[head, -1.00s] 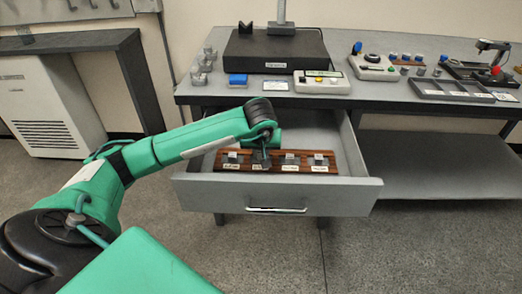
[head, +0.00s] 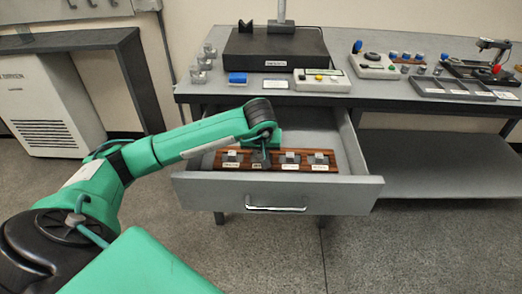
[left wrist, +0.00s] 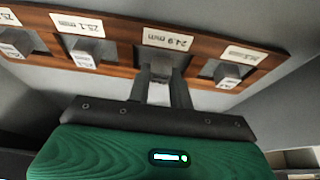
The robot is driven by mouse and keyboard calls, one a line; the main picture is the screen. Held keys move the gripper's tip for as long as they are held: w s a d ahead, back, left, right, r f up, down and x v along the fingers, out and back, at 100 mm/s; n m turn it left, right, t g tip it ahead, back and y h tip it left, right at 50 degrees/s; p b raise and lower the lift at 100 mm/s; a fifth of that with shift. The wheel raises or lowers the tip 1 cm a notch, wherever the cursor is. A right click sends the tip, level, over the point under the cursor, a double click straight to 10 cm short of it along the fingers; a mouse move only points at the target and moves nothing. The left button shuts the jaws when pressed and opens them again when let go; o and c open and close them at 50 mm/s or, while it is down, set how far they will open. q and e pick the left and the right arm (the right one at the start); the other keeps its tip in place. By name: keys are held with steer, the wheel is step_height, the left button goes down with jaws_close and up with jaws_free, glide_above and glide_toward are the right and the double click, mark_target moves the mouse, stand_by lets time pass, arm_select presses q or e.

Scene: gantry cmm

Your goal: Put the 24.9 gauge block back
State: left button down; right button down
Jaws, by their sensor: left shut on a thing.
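The wooden gauge block rack (head: 276,153) lies in the open drawer (head: 272,192), with blocks in its slots and white labels. My left gripper (head: 262,162) points down over the rack's second slot from the left. In the left wrist view the left gripper (left wrist: 160,88) is shut on a small grey gauge block (left wrist: 161,67) at the slot labelled 24.9 mm (left wrist: 167,39). The block's end shows between the fingers, at the slot. I cannot tell whether it is fully seated. My right gripper is not in view.
Neighbouring blocks (left wrist: 86,46) and (left wrist: 228,72) sit close on both sides of the held one. The drawer walls surround the rack.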

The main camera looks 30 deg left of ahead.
arm_select(q)
steer(key=shift+f+b, duration=0.3)
steer(key=shift+f, duration=0.2)
steer(key=c, duration=1.1)
jaws_free()
steer(key=shift+o, duration=0.4)
steer(key=shift+r, duration=0.1)
steer(key=shift+w+r+p, duration=0.1)
steer(key=shift+r+p, duration=0.3)
steer(key=shift+r, duration=0.1)
steer(key=shift+o, duration=1)
steer(key=shift+r, duration=0.35)
steer(key=shift+r+p, duration=0.55)
steer(key=shift+r, duration=0.15)
steer(key=shift+r+p, duration=1.15)
steer(key=shift+r, duration=0.75)
